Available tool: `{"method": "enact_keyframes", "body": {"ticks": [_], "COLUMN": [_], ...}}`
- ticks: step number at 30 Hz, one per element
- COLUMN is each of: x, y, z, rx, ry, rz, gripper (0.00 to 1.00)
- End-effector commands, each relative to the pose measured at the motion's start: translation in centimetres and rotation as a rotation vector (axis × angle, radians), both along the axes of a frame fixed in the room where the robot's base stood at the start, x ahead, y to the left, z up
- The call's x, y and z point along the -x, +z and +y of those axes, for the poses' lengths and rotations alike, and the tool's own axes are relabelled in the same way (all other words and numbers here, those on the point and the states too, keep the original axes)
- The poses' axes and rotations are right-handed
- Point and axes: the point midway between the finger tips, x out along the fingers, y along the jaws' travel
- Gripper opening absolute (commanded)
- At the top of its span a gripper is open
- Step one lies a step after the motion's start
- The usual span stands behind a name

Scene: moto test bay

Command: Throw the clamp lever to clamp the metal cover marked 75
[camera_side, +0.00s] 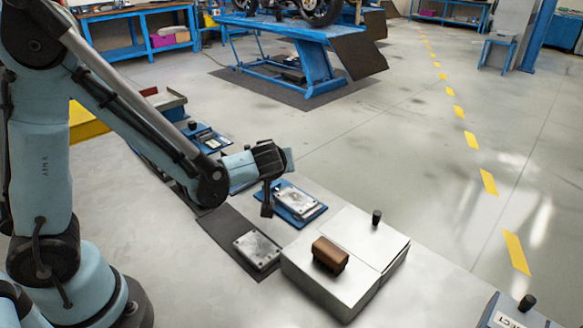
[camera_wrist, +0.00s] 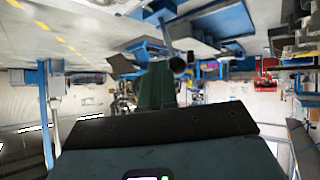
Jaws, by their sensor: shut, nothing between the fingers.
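My gripper (camera_side: 267,208) is shut and empty, pointing down just left of a blue fixture (camera_side: 318,214) that carries a grey metal plate (camera_side: 298,201). A second metal plate (camera_side: 257,249) lies on a dark mat (camera_side: 222,232) nearer the camera. No number 75 is readable on either. Another blue fixture (camera_side: 212,142) with an upright black knob (camera_side: 192,125) stands farther back. I cannot tell which knob belongs to the clamp lever. My arm partly hides the fixtures behind it. In the wrist view my gripper (camera_wrist: 157,85) shows dark against an upside-down workshop, with no cover recognisable.
A silver box (camera_side: 320,285) with a brown block (camera_side: 330,255) and a black knob (camera_side: 376,217) stands right of the mat. A box with a partly visible label (camera_side: 505,318) is at the bottom right. A blue lift table (camera_side: 290,30) stands beyond open floor.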

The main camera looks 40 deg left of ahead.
Motion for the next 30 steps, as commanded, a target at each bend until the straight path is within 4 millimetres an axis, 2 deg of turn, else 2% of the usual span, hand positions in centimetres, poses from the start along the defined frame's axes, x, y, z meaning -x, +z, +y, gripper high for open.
{"method": "enact_keyframes", "body": {"ticks": [16, 30], "x": [0.0, -0.4], "y": [1.5, 1.8], "z": [0.1, -0.6], "rx": [0.0, 0.0], "ry": [0.001, -0.001], "rz": [0.002, 0.002], "gripper": [0.0, 0.0]}}
